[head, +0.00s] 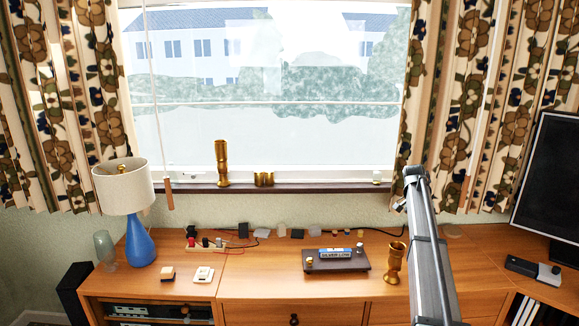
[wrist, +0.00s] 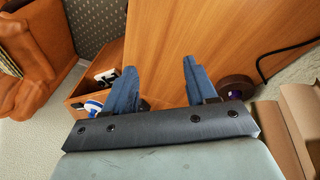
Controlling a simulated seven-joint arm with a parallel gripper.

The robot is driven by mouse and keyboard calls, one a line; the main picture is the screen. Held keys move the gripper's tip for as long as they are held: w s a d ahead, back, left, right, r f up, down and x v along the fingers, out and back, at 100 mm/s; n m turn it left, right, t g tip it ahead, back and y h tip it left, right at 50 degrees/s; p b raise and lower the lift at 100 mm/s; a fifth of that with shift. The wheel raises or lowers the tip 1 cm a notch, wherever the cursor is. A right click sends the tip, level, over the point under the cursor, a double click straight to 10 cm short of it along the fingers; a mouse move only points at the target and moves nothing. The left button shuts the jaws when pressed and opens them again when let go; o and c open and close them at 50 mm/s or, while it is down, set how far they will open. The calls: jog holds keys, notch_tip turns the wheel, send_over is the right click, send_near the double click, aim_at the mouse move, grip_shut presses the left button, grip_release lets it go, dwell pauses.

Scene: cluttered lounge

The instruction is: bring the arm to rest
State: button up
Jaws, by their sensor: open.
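My gripper (wrist: 157,76) shows in the wrist view with its two blue fingers spread apart. Nothing is between the fingertips except a view of a plain wooden panel (wrist: 225,35) beyond them. In the head view my grey arm rises from the bottom right in front of the wooden sideboard (head: 262,290), and its top end is near the window sill. The gripper itself cannot be made out in the head view.
On the sideboard stand a blue lamp (head: 140,243), a brass goblet (head: 395,262) beside my arm, and a dark tray (head: 318,266). A monitor (head: 553,180) is at right. The wrist view shows an orange-brown chair (wrist: 38,50), an open wooden box (wrist: 82,91) and a black cable (wrist: 262,68).

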jog(key=s+a+f+n+g, duration=0.1)
jog(key=s+a+f+g, duration=0.15)
jog(key=s+f, duration=0.45)
jog(key=s+a+f+n+g, duration=0.1)
jog(key=s+a+f, duration=0.25)
jog(key=s, duration=0.55)
jog(key=s+a+f+n+y, duration=0.1)
jog(key=s+a+f+n, duration=0.1)
jog(key=s+a+f, duration=0.6)
jog(key=s+a+f+n, duration=0.15)
jog(key=s+f, duration=0.25)
jog(key=f, duration=0.8)
jog(key=s+a+f+n+y, duration=0.1)
jog(key=s+a+f+n, duration=0.3)
jog(key=f, duration=0.6)
jog(key=s+a+f+n, duration=0.1)
jog(key=s+a+f, duration=0.2)
jog(key=s, duration=0.7)
jog(key=s+a+f+n+g, duration=0.1)
jog(key=s+a+f, duration=0.3)
jog(key=s, duration=0.7)
jog(key=s+a+f+n+g+y, duration=0.1)
jog(key=s+a+f, duration=0.3)
jog(key=s, duration=0.6)
notch_tip(320, 180, down, 2)
jog(key=shift+s+a, duration=0.25)
jog(key=shift+s, duration=0.05)
jog(key=shift+w, duration=0.1)
